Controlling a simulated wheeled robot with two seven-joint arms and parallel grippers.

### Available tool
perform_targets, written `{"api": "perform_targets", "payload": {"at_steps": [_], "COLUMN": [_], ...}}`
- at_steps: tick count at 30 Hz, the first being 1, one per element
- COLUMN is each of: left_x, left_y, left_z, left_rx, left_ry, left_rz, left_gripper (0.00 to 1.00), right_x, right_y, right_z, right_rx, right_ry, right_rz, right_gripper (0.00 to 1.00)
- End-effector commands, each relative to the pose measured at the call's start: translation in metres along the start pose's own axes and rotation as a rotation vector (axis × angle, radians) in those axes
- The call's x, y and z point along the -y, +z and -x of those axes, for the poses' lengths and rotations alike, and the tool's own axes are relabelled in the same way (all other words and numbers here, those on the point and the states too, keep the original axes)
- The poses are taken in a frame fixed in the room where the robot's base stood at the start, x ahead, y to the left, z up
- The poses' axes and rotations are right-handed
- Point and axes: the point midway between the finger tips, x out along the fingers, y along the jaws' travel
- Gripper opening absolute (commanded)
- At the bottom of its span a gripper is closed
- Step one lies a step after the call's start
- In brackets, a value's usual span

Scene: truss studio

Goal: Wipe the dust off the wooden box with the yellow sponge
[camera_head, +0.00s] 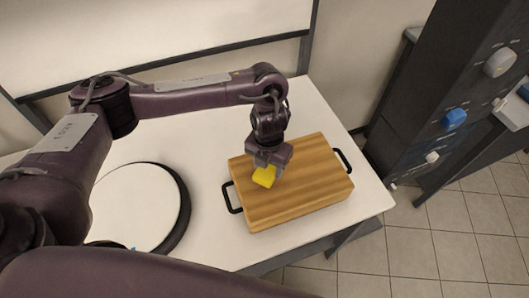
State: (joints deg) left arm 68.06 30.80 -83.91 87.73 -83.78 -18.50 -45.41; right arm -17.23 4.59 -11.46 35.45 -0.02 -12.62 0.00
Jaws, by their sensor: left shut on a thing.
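The wooden box (309,190) lies on the white table, a flat striped brown block with black handles at its left and right ends. The yellow sponge (264,177) is at the left part of its top. My left gripper (267,165) points down over the box and is shut on the sponge. The sponge appears to touch the box top, and its upper part is hidden by the fingers. I cannot make out dust on the visible wood. My right gripper is not in view.
A round white disc with a black rim (135,205) stands left of the box on the white table (213,135). A dark cabinet with knobs (440,100) stands to the right, beyond a tiled floor gap. The table's right corner is clear.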

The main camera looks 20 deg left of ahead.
Motion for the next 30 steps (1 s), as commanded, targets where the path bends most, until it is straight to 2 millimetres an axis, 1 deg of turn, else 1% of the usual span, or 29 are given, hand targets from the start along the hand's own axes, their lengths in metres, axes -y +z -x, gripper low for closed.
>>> {"api": "perform_targets", "payload": {"at_steps": [1, 18, 21, 30], "left_x": [0.000, -0.001, -0.002, -0.002], "left_y": [0.000, 0.004, 0.004, 0.004], "left_z": [0.009, 0.059, 0.062, 0.061], "left_rx": [0.000, 0.001, 0.001, 0.001], "left_ry": [0.000, -0.001, -0.001, -0.001], "left_rz": [0.000, 0.015, 0.016, 0.016], "left_gripper": [0.28, 0.28, 0.28, 0.28], "right_x": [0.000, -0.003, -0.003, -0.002], "right_y": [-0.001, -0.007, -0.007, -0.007], "right_z": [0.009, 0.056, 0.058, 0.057], "right_rx": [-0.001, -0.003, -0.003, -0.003], "right_ry": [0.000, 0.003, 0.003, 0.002], "right_rz": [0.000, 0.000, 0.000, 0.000], "right_gripper": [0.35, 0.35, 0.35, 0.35]}}
